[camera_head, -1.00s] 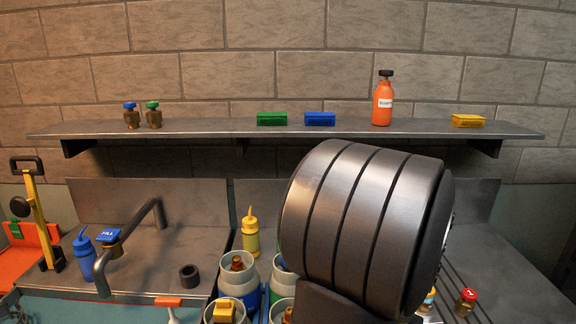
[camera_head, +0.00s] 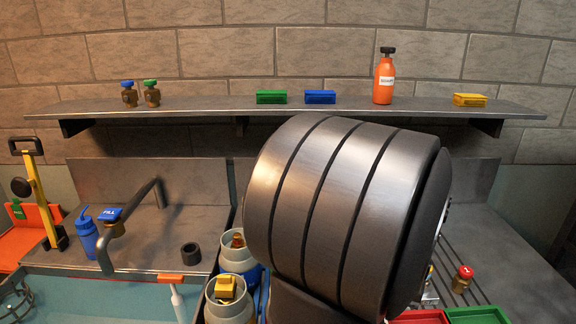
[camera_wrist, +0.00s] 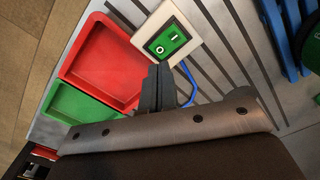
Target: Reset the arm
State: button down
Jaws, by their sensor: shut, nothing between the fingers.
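My gripper (camera_wrist: 158,88) shows in the wrist view as two dark fingers pressed together, shut and empty. It is above a grey ribbed worktop, beside a white box with a green rocker switch (camera_wrist: 167,40) and a red tray (camera_wrist: 104,62). I cannot tell its exact height. In the head view my arm's large dark grey cylindrical link fills the middle and right, hiding the gripper and part of the worktop.
A shelf (camera_head: 215,105) carries an orange bottle (camera_head: 384,77) and small coloured boxes. Below stand a metal rail (camera_head: 128,225), a blue bottle (camera_head: 86,236) and grey canisters (camera_head: 238,250). A green tray (camera_wrist: 78,106) adjoins the red one. A blue rack (camera_wrist: 288,35) lies at upper right.

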jog(key=a+r+n, duration=0.2)
jog(key=r+n, duration=0.1)
jog(key=r, duration=0.9)
jog(key=a+r+n+h, duration=0.1)
jog(key=a+r+n, duration=0.1)
jog(key=r, duration=1.1)
jog(key=shift+a+r+n, duration=0.3)
jog(key=shift+a+n, duration=0.1)
jog(key=shift+a, duration=0.4)
